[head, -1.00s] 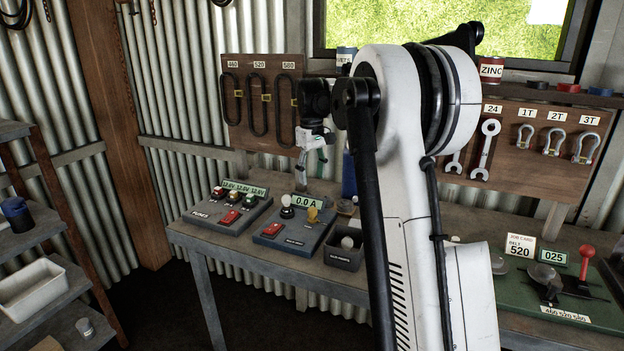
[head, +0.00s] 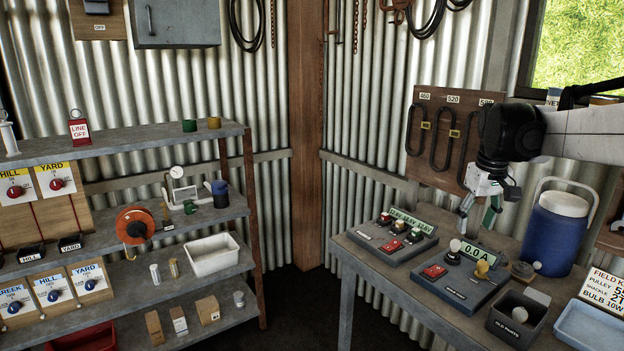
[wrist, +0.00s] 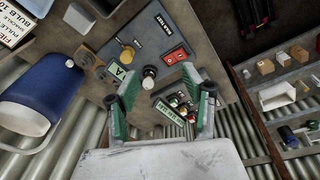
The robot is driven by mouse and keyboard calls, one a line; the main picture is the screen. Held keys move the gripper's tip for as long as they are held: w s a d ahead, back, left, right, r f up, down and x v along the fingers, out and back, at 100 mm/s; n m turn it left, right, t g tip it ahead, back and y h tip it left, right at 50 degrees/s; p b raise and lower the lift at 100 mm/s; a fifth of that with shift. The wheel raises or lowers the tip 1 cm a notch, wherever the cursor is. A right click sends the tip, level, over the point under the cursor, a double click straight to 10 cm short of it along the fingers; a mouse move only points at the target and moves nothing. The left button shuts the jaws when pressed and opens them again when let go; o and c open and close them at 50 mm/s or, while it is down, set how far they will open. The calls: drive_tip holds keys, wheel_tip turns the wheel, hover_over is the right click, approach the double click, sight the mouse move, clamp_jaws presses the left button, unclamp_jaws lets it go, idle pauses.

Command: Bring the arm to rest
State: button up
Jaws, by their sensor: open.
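My gripper (head: 480,212) is open and empty above the bench (head: 345,262), pointing down in the head view. My white arm reaches in from the right edge. In the wrist view, its green fingers stand apart, with the gap between the fingertips (wrist: 160,80) over the tester box. A white bulb (head: 454,248) stands on the tester box (head: 455,290), below the gripper; it also shows between the fingers in the wrist view (wrist: 149,72). I see nothing held.
The fuse box (head: 380,255) is left of the tester. The old parts bin (head: 515,318) and blue cooler (head: 555,240) are to the right. Belts hang on a wooden board (head: 445,95) behind. A loaded shelf rack (head: 150,145) stands at left, with open floor before the bench.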

drive_tip(key=s+a+f+t, duration=0.1)
drive_tip(key=s+a+f, duration=0.2)
drive_tip(key=s+a, duration=0.3)
drive_tip(key=s+a+f+t, duration=0.2)
drive_tip(key=s+a, duration=0.4)
drive_tip(key=s, duration=0.6)
drive_tip(key=s+a+f+m+t, duration=0.1)
drive_tip(key=s+a+f, duration=0.3)
drive_tip(key=s, duration=0.6)
drive_tip(key=shift+a+t+y, duration=0.3)
drive_tip(key=shift+a+t, duration=0.3)
drive_tip(key=shift+a, duration=0.35)
